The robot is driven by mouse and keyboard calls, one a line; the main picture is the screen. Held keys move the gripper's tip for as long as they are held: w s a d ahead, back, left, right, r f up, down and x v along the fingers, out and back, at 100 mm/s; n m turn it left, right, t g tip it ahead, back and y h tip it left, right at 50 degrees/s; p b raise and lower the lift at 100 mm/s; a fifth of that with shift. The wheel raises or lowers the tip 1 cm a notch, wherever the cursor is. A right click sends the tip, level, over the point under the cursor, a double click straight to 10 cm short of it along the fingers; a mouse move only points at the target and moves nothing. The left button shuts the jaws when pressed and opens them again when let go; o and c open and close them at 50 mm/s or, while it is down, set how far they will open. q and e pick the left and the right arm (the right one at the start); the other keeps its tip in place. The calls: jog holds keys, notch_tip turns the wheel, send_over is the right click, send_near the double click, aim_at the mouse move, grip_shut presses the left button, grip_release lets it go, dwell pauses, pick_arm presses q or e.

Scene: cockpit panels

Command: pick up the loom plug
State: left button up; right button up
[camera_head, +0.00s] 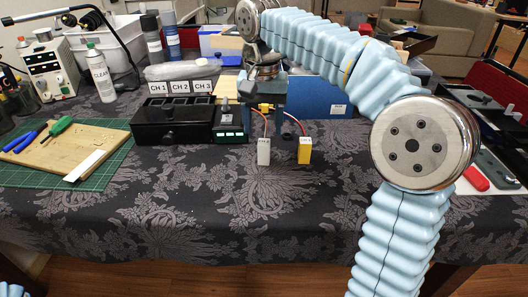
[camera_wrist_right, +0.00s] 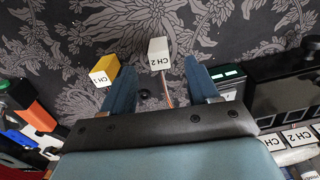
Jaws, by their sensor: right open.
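Two plugs on thin coloured wires lie on the patterned dark cloth: a white one (camera_head: 264,151) and a yellow one (camera_head: 304,150). I cannot tell which is meant by the loom plug. The yellow plug (camera_wrist_right: 103,76) is outside the left finger. My right gripper (camera_head: 268,108) is behind the plugs in the head view and holds nothing.
A black box (camera_head: 172,133) with CH 1, CH 2 and CH 3 labels and a small device with green lights (camera_head: 230,133) stand left of my right gripper. A blue panel (camera_head: 318,98) is behind. A cutting mat (camera_head: 110,160) with tools lies left. The front cloth is clear.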

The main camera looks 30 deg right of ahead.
aim_at(264, 141)
jog(key=f, duration=0.8)
jog(key=shift+w+d+f+b, duration=0.1)
jog(key=shift+w+d+b, duration=0.1)
jog(key=shift+b, duration=0.2)
jog(key=c, duration=1)
jog(key=shift+c, duration=0.2)
